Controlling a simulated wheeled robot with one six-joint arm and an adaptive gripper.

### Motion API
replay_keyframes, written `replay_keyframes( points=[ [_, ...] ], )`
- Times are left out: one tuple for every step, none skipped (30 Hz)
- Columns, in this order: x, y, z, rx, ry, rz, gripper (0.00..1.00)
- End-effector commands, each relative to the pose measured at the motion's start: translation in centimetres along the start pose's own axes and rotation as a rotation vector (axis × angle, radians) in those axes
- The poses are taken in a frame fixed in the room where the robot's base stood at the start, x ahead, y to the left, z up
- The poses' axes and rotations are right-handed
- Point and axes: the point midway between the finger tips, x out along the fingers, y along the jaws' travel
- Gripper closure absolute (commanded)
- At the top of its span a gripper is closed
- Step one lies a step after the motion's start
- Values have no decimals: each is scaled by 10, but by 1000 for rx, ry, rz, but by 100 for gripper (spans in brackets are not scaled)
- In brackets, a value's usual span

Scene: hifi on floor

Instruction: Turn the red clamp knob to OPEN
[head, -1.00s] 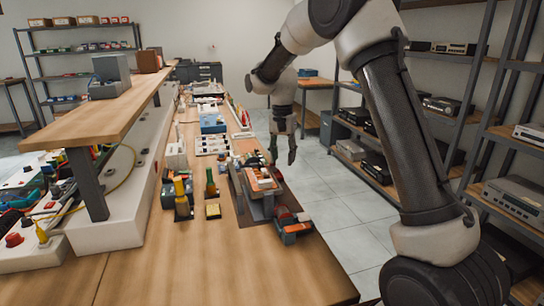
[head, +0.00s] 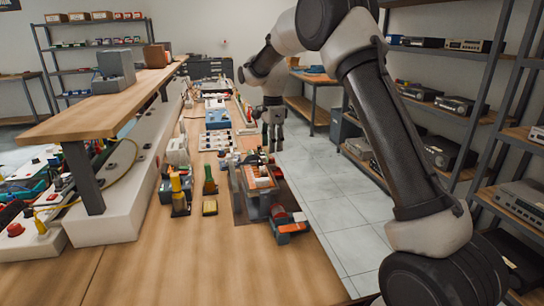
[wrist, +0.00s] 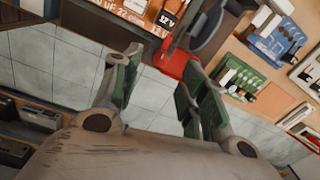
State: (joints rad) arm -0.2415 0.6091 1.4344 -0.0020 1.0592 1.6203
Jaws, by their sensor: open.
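A fixture (head: 256,207) with a grey body and an orange board on top stands on a dark mat at the bench's right edge. Red parts (head: 279,212) show at its near end; I cannot tell in the head view which is the clamp knob. In the wrist view a red part (wrist: 174,63), perhaps the knob, lies beyond and between my fingertips, beside the orange board (wrist: 138,12). No OPEN mark is readable. My gripper (head: 272,148) points down past the fixture's far end, by the bench edge. Its green-padded fingers (wrist: 160,60) are apart and empty.
A blue box and other bench items lie behind. The near bench top (head: 190,260) is clear. Shelves of instruments (head: 450,150) stand right, across open floor.

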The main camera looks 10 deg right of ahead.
Motion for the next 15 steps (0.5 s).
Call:
replay_keyframes(
  points=[
    [10,1,0,0,0,4,57],
    [15,1,0,-1,0,3,57],
    [22,1,0,-1,0,4,57],
    [27,1,0,-1,0,4,57],
    [31,1,0,-1,0,3,57],
    [37,1,0,-1,0,3,57],
    [40,1,0,-1,0,3,57],
    [44,0,0,-1,0,2,57],
    [47,0,0,-2,0,1,57],
    [49,0,0,-2,0,1,57],
    [50,0,0,-2,0,1,57],
    [52,0,0,-2,0,1,57],
    [52,0,0,-2,0,1,57],
    [53,0,0,-2,0,0,57],
    [53,0,0,-2,0,0,57]
  ],
)
